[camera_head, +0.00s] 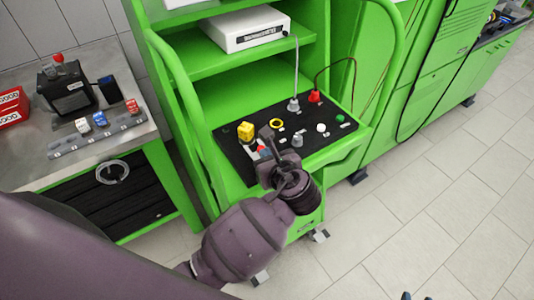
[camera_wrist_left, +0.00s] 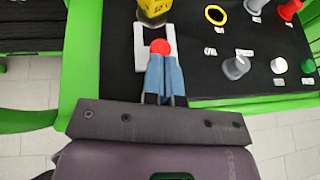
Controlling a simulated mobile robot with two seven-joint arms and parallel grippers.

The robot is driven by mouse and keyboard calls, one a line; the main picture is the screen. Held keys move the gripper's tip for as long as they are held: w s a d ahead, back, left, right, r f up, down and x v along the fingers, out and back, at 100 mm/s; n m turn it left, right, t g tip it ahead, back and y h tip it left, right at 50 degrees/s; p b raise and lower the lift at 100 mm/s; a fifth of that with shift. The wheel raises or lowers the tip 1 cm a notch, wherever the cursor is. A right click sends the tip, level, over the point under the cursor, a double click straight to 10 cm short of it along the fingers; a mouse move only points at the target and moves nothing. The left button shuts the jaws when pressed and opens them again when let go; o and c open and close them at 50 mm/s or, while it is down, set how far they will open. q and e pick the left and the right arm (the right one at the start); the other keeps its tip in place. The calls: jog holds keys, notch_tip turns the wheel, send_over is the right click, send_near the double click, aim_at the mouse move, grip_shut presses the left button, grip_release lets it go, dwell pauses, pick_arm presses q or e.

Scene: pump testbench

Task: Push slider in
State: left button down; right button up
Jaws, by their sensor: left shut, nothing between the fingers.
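The slider has a red round knob (camera_wrist_left: 160,46) in a white U-shaped frame (camera_wrist_left: 140,47) on the black panel, just below a yellow block in the left wrist view. In the head view the red knob (camera_head: 261,147) is small and partly hidden by my left gripper (camera_head: 265,153). In the left wrist view my left gripper (camera_wrist_left: 164,70) is shut and empty. Its blue-grey fingertips are right at the near side of the red knob. I cannot tell whether they touch it. Two dark tips at the bottom edge of the head view may be my right gripper (camera_head: 415,296).
The black panel (camera_head: 320,158) also carries a yellow block (camera_head: 245,131), a yellow ring (camera_head: 276,123), a grey knob (camera_head: 297,140), a white button (camera_head: 321,128) and cable plugs. Green tubular rails (camera_head: 183,90) flank it. A metal bench (camera_head: 95,145) stands left.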

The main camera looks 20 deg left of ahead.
aim_at(259, 147)
pick_arm(q)
jog(key=shift+w+a, duration=0.6)
jog(key=shift+a, duration=0.2)
jog(key=shift+w+a, duration=0.55)
jog(key=shift+a, duration=0.2)
jog(key=shift+d, duration=0.1)
pick_arm(e)
jog(key=shift+s+d, duration=0.1)
jog(key=shift+s, duration=0.05)
